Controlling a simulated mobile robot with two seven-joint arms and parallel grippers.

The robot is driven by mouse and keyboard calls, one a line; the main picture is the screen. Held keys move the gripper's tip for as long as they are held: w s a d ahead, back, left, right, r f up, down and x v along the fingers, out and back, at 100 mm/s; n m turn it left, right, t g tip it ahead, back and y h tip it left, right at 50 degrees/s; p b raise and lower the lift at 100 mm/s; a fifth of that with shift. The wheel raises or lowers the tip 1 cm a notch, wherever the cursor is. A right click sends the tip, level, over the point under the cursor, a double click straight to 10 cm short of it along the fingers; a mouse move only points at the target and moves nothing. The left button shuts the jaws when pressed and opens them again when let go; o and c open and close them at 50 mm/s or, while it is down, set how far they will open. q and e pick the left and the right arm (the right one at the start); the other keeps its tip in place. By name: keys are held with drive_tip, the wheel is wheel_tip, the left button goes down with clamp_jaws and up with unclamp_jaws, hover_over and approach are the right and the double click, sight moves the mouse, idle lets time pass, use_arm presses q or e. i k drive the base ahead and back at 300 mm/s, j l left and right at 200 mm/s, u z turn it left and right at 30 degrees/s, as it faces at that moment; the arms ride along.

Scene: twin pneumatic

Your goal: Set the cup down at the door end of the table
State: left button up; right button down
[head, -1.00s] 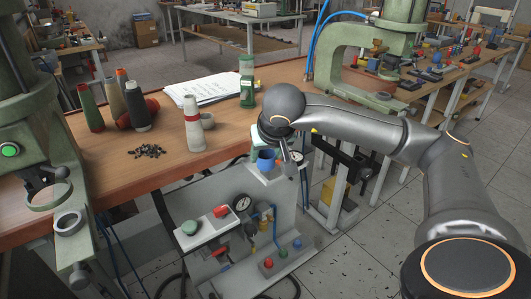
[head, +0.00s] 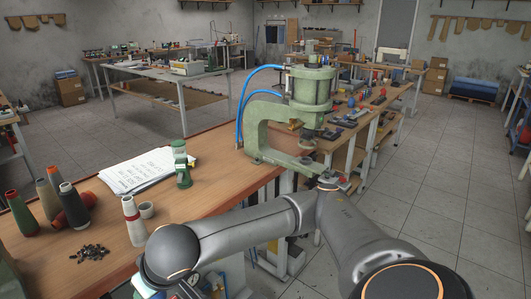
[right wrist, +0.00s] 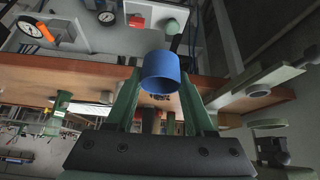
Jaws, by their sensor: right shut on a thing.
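My right gripper (right wrist: 160,78) is shut on a blue cup (right wrist: 165,71), which sits between its two green fingers in the right wrist view. In the head view my right arm reaches to the bottom left, in front of the wooden table's (head: 206,196) near edge; the cup cannot be made out there. The table runs from lower left to a green press at its right end. A grey door (head: 405,28) stands in the back wall at the upper right. My left gripper is not in view.
Thread cones (head: 24,217), a red-banded cone (head: 133,221), a small grey cup-like piece (head: 147,209), dark bits (head: 90,253), papers (head: 135,171) and a green bottle (head: 181,165) occupy the table. The green press (head: 262,130) has blue hoses. Bare wood lies between bottle and press.

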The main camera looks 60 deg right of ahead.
sight(289, 144)
drive_tip(key=z, duration=2.45)
drive_tip(key=i+l+z, duration=0.1)
drive_tip(key=i+z, duration=0.45)
drive_tip(key=i, duration=1.4)
drive_tip(key=i+l+u, duration=0.15)
drive_tip(key=i, duration=0.4)
drive_tip(key=i+u, duration=0.1)
drive_tip(key=i, duration=0.4)
drive_tip(key=u, duration=2.6)
drive_tip(key=i+j+u, duration=0.15)
drive_tip(key=i+u, duration=0.3)
